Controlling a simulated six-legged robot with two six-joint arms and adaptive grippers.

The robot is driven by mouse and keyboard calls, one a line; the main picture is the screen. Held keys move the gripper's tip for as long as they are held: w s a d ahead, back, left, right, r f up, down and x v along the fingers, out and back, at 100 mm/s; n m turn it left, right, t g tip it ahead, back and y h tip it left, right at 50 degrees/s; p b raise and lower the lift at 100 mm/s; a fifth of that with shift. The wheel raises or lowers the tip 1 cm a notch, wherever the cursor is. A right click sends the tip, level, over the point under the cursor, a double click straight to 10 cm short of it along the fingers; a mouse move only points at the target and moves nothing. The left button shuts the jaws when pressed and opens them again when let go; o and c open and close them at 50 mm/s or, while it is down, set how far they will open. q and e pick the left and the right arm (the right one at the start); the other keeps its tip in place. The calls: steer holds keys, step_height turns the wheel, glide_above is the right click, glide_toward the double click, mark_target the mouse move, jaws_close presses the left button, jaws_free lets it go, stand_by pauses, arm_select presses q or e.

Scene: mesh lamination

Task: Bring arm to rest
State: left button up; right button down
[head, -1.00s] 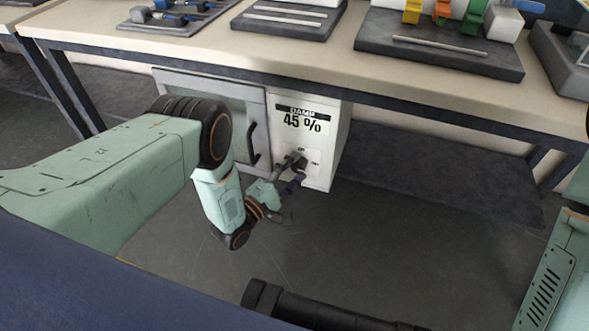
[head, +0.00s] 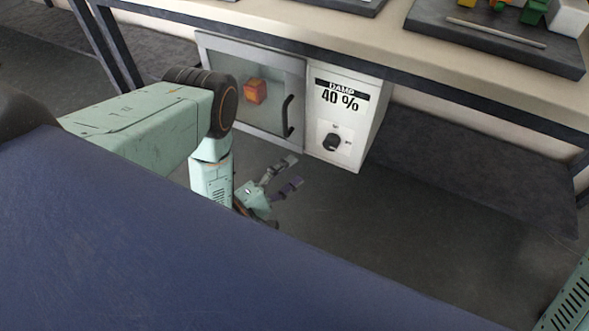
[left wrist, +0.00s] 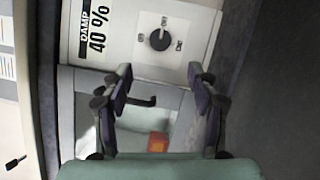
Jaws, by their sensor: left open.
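My left gripper (head: 290,173) is open and empty below and in front of the cabinet. In the left wrist view its two fingers (left wrist: 160,75) stand apart with nothing between them. The white control panel (head: 374,88) reads "DAMP 40 %". Its black knob (head: 332,142) is apart from the gripper; the knob also shows in the left wrist view (left wrist: 160,39). The cabinet's glass door (head: 221,75) looks shut, with a dark handle (head: 287,116). An orange block (head: 255,91) shows behind the glass. My right gripper is not in view.
The cabinet stands beneath a workbench (head: 380,45) with a dark front rail. A grey tray (head: 480,49) with a rod and coloured parts lies on top. Dark floor (head: 400,230) is clear to the right of the left gripper.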

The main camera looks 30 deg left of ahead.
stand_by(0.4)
arm_select(q)
steer(key=s+f+m+g+y, duration=0.3)
steer(key=s+f+m+g, duration=0.15)
steer(key=f, duration=0.35)
steer(key=s+a+f+m+g+y+p, duration=0.1)
steer(key=s+f+m+g+y+p, duration=0.15)
steer(key=s+m+g, duration=0.5)
steer(key=s+r+m+g+y+p, duration=0.2)
steer(key=s+r+g+p, duration=0.4)
steer(key=s, duration=0.9)
step_height(320, 180, up, 12)
steer(key=m+p, duration=0.1)
steer(key=shift+t+p, duration=0.3)
steer(key=shift+p, duration=0.05)
